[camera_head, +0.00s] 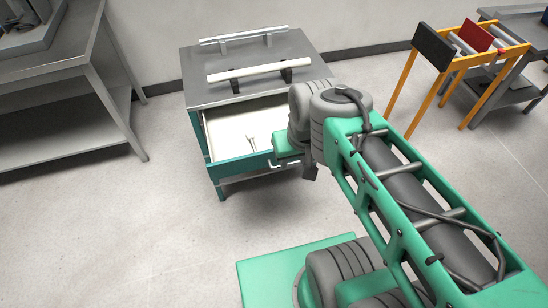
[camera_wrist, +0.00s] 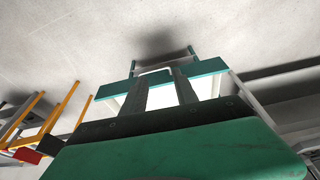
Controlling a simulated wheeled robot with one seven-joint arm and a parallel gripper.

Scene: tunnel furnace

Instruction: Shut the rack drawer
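The rack drawer (camera_head: 233,169) is pulled out of a grey-topped cabinet (camera_head: 235,92) in the head view. It has a teal front and a pale inside with a small light item (camera_head: 252,141) in it. My gripper (camera_head: 310,172) is at the drawer front's right part, mostly hidden by my wrist. In the wrist view, the two dark fingers of my gripper (camera_wrist: 161,74) stand apart at the teal drawer front (camera_wrist: 115,88). The light handle (camera_wrist: 155,71) shows between and beside the fingertips. Whether they touch it I cannot tell.
A grey metal table (camera_head: 70,75) stands at left. A yellow-framed stand (camera_head: 440,80) with black and red panels is at right.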

